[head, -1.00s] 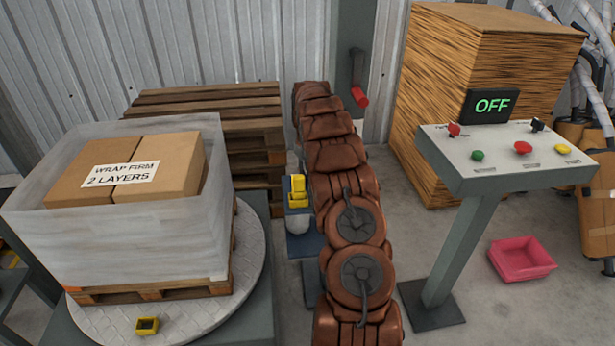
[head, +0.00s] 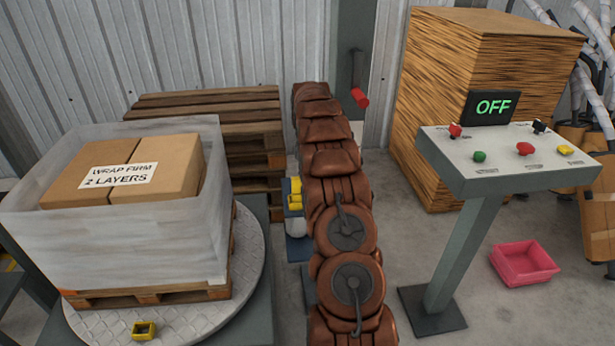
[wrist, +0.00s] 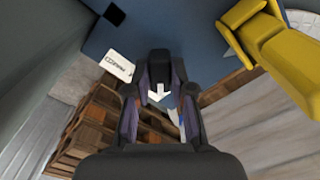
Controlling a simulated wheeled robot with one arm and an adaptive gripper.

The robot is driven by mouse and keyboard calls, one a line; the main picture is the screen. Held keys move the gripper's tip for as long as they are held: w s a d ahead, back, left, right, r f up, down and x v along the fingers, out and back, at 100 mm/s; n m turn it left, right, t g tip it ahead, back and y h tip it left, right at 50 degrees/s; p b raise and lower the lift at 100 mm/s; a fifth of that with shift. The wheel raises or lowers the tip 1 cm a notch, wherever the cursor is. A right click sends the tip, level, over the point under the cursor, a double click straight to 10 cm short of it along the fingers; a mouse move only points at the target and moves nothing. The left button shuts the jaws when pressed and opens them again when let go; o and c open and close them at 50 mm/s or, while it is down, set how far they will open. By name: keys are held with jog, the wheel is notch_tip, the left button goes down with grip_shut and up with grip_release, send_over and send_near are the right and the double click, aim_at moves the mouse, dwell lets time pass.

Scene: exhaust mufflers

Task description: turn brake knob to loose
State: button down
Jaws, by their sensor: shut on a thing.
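In the wrist view a dark knob (wrist: 158,82) with a white arrow stands on a blue panel (wrist: 190,35). The arrow points toward the bottom of the picture. My gripper (wrist: 159,92) has one finger on each side of the knob and is shut on it. A white label (wrist: 117,66) is on the panel to the left of the knob; its upside-down lettering is too small to read surely. In the head view my arm hides my gripper and the knob.
A yellow part (wrist: 275,45) is close on the right of my gripper; it also shows in the head view (head: 296,193). The wrapped pallet load (head: 120,220) stands left on its turntable (head: 200,318). A control desk (head: 500,165) with an OFF display is right.

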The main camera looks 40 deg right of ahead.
jog(key=c, duration=1)
grip_release()
jog(key=shift+r, duration=0.1)
notch_tip(320, 180, up, 12)
jog(key=shift+a, duration=0.1)
dwell(0.5)
